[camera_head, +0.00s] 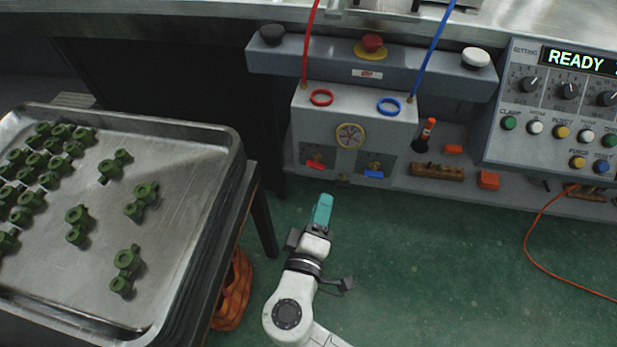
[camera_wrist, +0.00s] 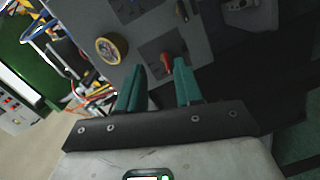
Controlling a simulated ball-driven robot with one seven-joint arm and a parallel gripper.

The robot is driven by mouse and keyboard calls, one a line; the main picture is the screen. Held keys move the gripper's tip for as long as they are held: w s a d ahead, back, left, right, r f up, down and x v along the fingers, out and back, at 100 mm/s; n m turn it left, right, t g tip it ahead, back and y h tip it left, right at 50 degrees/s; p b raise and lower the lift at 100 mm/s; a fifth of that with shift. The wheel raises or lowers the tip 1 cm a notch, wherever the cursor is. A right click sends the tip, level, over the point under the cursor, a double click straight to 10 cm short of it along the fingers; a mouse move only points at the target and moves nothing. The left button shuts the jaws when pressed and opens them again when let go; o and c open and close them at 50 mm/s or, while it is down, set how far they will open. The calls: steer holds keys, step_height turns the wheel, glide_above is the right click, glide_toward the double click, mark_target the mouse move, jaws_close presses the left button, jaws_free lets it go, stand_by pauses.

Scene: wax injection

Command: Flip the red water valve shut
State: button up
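The red water valve handle (camera_head: 315,165) sits low on the left panel of the grey cabinet front. It lies roughly sideways in the head view. In the wrist view the red handle (camera_wrist: 167,64) shows between my two teal fingertips, beyond them. My gripper (camera_head: 323,199) is in front of and below the cabinet, apart from the valve in the head view. In the wrist view my gripper (camera_wrist: 160,68) is open, with a clear gap and nothing held.
A blue handle (camera_head: 374,174) sits right of the red one, below a yellow wheel (camera_head: 350,135). Red and blue hoses hang above. A metal tray (camera_head: 190,235) of green parts stands left. An orange cable (camera_head: 540,240) lies right. Green floor is open before the cabinet.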

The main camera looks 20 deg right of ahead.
mark_target(315, 168)
steer(key=shift+n+t, duration=0.6)
steer(key=shift+t, duration=0.2)
steer(key=w+d, duration=0.1)
steer(key=w, duration=0.2)
steer(key=w+d+b, duration=0.1)
steer(key=w, duration=0.2)
steer(key=w+d+b, duration=0.1)
steer(key=w, duration=0.3)
steer(key=shift+d+f, duration=0.25)
steer(key=shift+c, duration=0.2)
steer(key=shift+s, duration=0.1)
jaws_close()
